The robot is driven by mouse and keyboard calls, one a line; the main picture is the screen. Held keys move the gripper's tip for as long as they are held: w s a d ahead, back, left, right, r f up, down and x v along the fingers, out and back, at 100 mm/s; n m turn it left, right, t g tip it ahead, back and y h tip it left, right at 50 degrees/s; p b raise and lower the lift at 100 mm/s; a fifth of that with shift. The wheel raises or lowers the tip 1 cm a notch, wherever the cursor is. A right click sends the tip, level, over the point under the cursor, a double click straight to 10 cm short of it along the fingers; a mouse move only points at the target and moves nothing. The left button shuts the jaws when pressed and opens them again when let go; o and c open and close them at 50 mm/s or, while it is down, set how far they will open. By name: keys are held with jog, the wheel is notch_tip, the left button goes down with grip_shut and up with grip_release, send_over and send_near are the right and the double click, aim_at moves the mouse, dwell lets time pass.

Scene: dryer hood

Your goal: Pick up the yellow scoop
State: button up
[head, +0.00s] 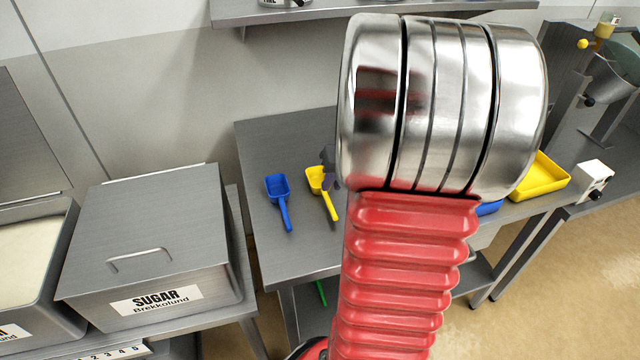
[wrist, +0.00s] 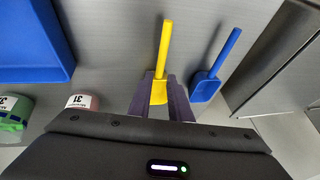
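The yellow scoop (head: 317,180) lies on the grey metal table, its handle pointing toward the front right in the head view. In the wrist view the yellow scoop (wrist: 164,50) has its handle pointing up and its bowl between my fingers. My gripper (wrist: 160,88) has its two dark fingers apart, one on each side of the bowl; they hide the bowl's edges. Whether they touch it I cannot tell. In the head view my gripper (head: 328,163) shows only as a small dark part by the bowl; my arm hides the rest.
A blue scoop (head: 280,198) lies left of the yellow one, close to my fingers; it also shows in the wrist view (wrist: 212,75). A blue tray (wrist: 35,40) and two labelled containers (wrist: 82,102) (wrist: 12,112) are nearby. A sugar bin (head: 150,245) stands left, a yellow tray (head: 541,176) right.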

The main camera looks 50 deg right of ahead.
aim_at(324, 194)
jog(key=shift+w+f, duration=0.1)
jog(key=shift+f, duration=0.2)
jog(key=shift+x, duration=2.6)
grip_shut()
